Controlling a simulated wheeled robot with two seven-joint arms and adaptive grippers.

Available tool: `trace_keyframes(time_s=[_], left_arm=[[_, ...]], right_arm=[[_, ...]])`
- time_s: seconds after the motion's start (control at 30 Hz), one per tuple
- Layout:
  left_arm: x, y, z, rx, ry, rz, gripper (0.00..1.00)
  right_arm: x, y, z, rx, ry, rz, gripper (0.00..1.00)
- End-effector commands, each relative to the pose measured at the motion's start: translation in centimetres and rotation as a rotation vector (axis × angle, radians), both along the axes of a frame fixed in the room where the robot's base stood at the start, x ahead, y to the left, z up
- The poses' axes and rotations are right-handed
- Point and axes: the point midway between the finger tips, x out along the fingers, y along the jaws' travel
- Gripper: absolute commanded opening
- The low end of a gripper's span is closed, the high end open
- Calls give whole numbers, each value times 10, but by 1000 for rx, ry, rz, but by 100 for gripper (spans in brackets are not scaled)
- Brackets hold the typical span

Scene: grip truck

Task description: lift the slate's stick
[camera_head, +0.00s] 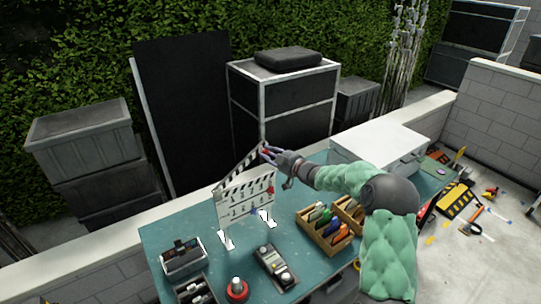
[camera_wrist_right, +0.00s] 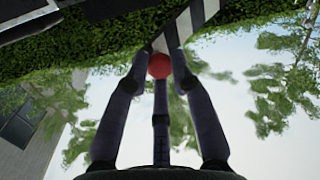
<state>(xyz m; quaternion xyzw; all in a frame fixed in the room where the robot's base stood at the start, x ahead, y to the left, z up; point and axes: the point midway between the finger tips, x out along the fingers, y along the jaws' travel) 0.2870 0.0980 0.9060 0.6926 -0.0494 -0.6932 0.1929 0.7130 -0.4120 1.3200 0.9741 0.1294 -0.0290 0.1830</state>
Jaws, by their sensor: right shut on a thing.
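The white slate (camera_head: 246,198) stands upright on the teal table, held on small white feet. Its black-and-white striped stick (camera_head: 240,169) is tilted up from the board, its right end high and a wedge of gap below it. My right gripper (camera_head: 268,154) is at the stick's raised right end and is shut on it. In the right wrist view my right gripper's fingers (camera_wrist_right: 160,68) close around a red ball (camera_wrist_right: 160,66) at the end of the striped stick (camera_wrist_right: 186,22). My left gripper is not in view.
The teal table (camera_head: 190,222) also bears a wooden box (camera_head: 322,240) of coloured items, a dark device (camera_head: 275,266), a red round-based thing (camera_head: 236,290) and a grey case (camera_head: 183,257). A white drawer unit (camera_head: 380,145) stands behind my right arm. Dark crates stand behind.

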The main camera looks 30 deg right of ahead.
Motion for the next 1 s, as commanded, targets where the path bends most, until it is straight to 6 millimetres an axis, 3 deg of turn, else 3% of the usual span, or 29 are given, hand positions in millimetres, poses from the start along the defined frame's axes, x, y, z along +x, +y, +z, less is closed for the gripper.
trace_keyframes(time_s=[0.1,0.13,0.2,0.63,0.77,1.0], left_arm=[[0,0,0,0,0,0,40],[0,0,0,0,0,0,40],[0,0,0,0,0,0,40],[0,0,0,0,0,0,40],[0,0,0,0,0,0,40],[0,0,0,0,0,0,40]], right_arm=[[0,0,1,0,-1,-1,0],[0,0,1,0,-1,-1,33],[0,-1,1,0,-1,-1,48],[-6,-3,1,1,0,-1,48],[-23,-7,3,0,-1,-3,48],[-69,-19,8,-1,-1,-3,48]])
